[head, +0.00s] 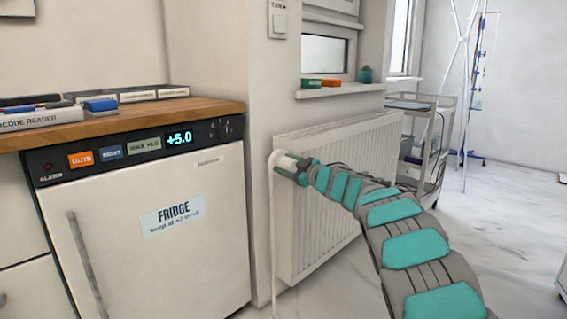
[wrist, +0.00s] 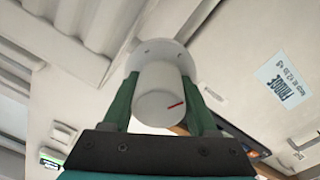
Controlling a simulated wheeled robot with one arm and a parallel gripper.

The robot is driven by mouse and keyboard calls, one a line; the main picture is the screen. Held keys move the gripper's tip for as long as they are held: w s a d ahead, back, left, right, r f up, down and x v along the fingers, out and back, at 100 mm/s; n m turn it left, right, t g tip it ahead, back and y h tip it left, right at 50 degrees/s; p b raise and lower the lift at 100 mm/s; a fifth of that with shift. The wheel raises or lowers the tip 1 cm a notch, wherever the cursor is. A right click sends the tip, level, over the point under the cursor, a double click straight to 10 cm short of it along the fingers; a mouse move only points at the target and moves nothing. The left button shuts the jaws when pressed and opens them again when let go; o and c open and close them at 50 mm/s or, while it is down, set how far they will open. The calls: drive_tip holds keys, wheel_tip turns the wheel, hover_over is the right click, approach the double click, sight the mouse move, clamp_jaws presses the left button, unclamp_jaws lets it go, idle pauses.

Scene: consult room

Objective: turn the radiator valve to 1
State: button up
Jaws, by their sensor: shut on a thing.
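The radiator valve (wrist: 158,92) is a white round knob with a red mark near its rim, in the middle of the wrist view. My gripper (wrist: 160,98) has its green fingers on both sides of the knob and is shut on it. In the head view the valve (head: 274,160) shows as a white end at the upper left corner of the ribbed white radiator (head: 350,152). My gripper (head: 294,170) reaches it from the right there. Any numbers on the valve are not readable.
A fridge (head: 150,240) with a control panel stands left of the radiator, under a wooden worktop (head: 170,112). A white pipe (head: 271,245) runs down below the valve. A windowsill (head: 340,90) is above the radiator. A trolley (head: 425,150) stands behind at right.

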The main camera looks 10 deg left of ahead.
drive_tip(key=n, duration=0.3)
drive_tip(key=shift+n, duration=0.4)
drive_tip(key=n+b, duration=0.1)
drive_tip(key=n, duration=0.2)
drive_tip(key=shift+f+n+b, duration=0.1)
drive_tip(key=shift+n+b, duration=0.2)
drive_tip(key=shift+n, duration=0.1)
drive_tip(key=n+b, duration=0.1)
drive_tip(key=n, duration=0.2)
drive_tip(key=shift+n, duration=0.4)
drive_tip(key=n+b, duration=0.1)
drive_tip(key=n, duration=0.2)
drive_tip(key=shift+s+f+n+b, duration=0.1)
drive_tip(key=shift+f+n+b, duration=0.05)
drive_tip(key=shift+n+b, duration=0.15)
drive_tip(key=n+b, duration=0.1)
drive_tip(key=n, duration=0.1)
drive_tip(key=shift+f+n, duration=0.1)
drive_tip(key=shift+n, duration=0.3)
drive_tip(key=n+b, duration=0.1)
drive_tip(key=n, duration=0.3)
drive_tip(key=shift+n, duration=0.4)
drive_tip(key=n+b, duration=0.1)
drive_tip(key=n, duration=0.2)
drive_tip(key=shift+g+y, duration=0.3)
drive_tip(key=shift+g, duration=0.1)
drive_tip(key=shift+n, duration=2)
